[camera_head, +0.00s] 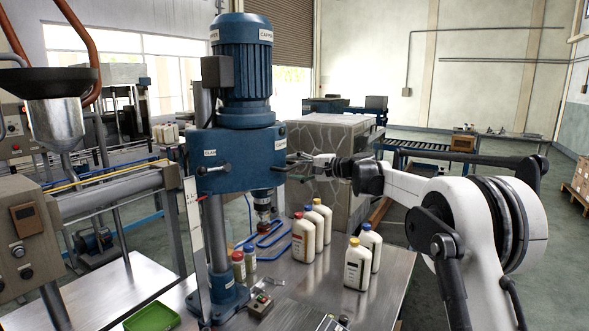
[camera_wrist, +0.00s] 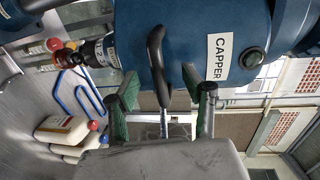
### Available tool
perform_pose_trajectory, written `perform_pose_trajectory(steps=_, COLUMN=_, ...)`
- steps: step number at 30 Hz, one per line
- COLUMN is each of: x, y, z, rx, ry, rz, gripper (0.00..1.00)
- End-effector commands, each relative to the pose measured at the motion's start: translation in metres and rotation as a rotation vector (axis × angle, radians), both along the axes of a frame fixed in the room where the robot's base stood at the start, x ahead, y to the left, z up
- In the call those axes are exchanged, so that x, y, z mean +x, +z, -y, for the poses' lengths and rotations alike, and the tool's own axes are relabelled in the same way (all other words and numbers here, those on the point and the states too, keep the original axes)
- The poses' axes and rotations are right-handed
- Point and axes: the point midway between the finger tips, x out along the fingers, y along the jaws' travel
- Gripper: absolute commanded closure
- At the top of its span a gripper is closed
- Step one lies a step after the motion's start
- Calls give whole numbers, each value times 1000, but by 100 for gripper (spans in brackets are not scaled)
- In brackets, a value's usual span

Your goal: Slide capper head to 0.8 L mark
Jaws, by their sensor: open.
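The blue capper head (camera_head: 232,162) is clamped on the steel column (camera_head: 216,232), with a motor above and a black spindle (camera_head: 264,199) below. A white scale strip with an L marking (camera_head: 193,222) stands left of the column; its other marks are too small to read. My gripper (camera_head: 296,166) is at the capper's right side. In the wrist view the CAPPER label sits on the blue housing (camera_wrist: 240,85). A black curved handle (camera_wrist: 156,58) lies between the green-padded open fingers of my gripper (camera_wrist: 160,92). I cannot tell whether either pad touches it.
White bottles with red, blue and yellow caps (camera_head: 303,240) stand on the metal table (camera_head: 300,280), right of the spindle. Two small bottles (camera_head: 244,264) stand near the column base. A green tray (camera_head: 152,318) lies at the front left. A blue looped rail (camera_head: 270,236) runs behind.

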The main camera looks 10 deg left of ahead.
Motion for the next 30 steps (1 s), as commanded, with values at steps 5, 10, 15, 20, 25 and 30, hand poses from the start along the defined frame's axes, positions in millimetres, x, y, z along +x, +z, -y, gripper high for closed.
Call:
perform_pose_trajectory(steps=5, x=0, y=0, z=1, rx=0, ry=0, rz=0, gripper=56)
perform_pose_trajectory(steps=10, x=-5, y=2, z=12, rx=0, ry=-1, rz=0, gripper=56)
perform_pose_trajectory(steps=15, x=-13, y=4, z=28, rx=0, ry=-2, rz=0, gripper=56)
perform_pose_trajectory(steps=20, x=-20, y=7, z=43, rx=0, ry=-1, rz=0, gripper=56)
perform_pose_trajectory(steps=25, x=-26, y=9, z=58, rx=0, ry=-2, rz=0, gripper=56)
perform_pose_trajectory(steps=30, x=-33, y=12, z=74, rx=0, ry=-1, rz=-1, gripper=56)
